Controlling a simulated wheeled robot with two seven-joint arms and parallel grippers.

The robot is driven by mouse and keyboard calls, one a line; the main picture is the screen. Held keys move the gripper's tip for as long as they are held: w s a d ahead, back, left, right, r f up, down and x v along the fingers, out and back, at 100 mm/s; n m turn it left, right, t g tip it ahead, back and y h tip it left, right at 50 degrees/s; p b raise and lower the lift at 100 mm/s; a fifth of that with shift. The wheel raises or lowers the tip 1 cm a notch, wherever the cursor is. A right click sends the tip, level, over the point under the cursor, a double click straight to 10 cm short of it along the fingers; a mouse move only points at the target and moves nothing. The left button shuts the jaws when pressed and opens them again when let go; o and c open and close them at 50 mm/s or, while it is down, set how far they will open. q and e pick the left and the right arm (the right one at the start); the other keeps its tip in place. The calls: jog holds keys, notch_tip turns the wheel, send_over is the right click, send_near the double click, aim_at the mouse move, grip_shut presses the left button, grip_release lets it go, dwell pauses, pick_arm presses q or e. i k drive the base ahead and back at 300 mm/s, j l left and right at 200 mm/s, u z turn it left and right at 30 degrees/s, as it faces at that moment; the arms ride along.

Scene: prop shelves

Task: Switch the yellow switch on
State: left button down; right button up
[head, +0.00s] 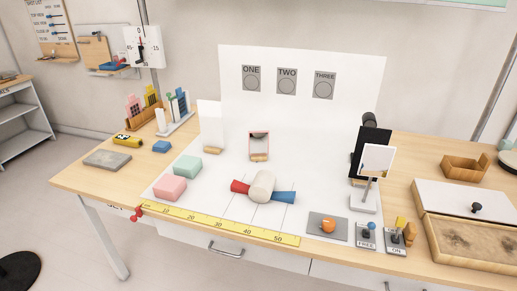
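A small switch with a yellow lever (401,223) stands near the table's front edge, right of centre. Its grey base carries a label that seems to read ON. The lever's exact position is too small to tell. A similar small device with a blue top (371,226) stands just left of it, with a label that seems to read FREE. Neither of my grippers shows in the head view.
A grey plate with an orange knob (327,226) lies left of the switches. A wooden tray (470,242) stands close on the right. A mirror-like panel on a stand (377,160) rises behind. A yellow ruler (220,224) lies along the front.

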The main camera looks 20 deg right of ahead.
aim_at(400, 222)
jog(key=k+z, duration=0.15)
jog(key=z, duration=1.4)
